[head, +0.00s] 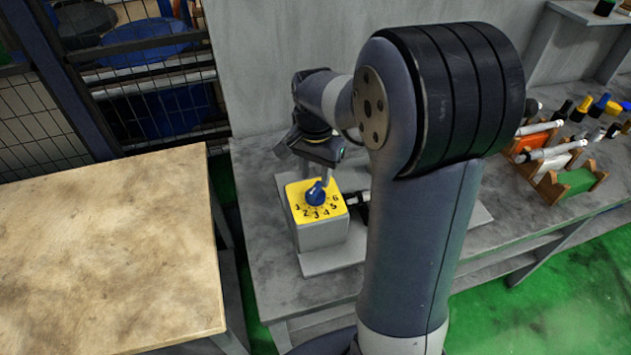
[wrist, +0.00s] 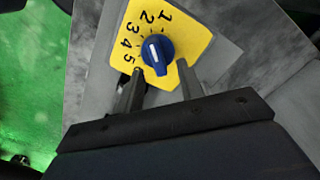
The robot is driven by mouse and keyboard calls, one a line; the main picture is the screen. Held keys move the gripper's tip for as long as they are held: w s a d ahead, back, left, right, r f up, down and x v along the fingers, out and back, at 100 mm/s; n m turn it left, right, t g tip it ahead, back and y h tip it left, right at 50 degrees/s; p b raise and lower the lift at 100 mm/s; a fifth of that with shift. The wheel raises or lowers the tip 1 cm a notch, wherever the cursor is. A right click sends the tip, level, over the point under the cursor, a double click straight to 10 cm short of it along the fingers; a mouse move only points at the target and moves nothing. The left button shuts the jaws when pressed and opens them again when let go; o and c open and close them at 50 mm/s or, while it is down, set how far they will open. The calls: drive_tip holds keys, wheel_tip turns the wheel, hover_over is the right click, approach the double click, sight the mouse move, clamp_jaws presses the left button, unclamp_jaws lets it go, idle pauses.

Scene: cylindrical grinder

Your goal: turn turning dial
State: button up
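The turning dial is a round blue knob (head: 316,195) with a white mark, on a yellow numbered plate (head: 300,212) atop a grey box (head: 322,236). In the wrist view the knob (wrist: 157,56) is near the top middle, its white mark running nearly up and down, the upper end toward the 2. Which end is the pointer is unclear. My gripper (head: 320,182) is above the plate, fingers downward. In the wrist view my gripper (wrist: 160,73) is open, with a fingertip on either side of the knob's near end and gaps between. The 6 is hidden there.
The box stands on a grey workbench (head: 262,262) against a grey wall. A black and silver fitting (head: 357,199) juts from its right. Coloured holders with tools (head: 555,160) stand farther right. A wooden-topped table (head: 110,250) is at left, a mesh fence (head: 160,90) behind.

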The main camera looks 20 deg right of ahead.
sight(316, 186)
drive_tip(key=shift+s+d+f, duration=0.1)
drive_tip(key=shift+f, duration=1.7)
drive_tip(key=shift+c, duration=0.6)
clamp_jaws()
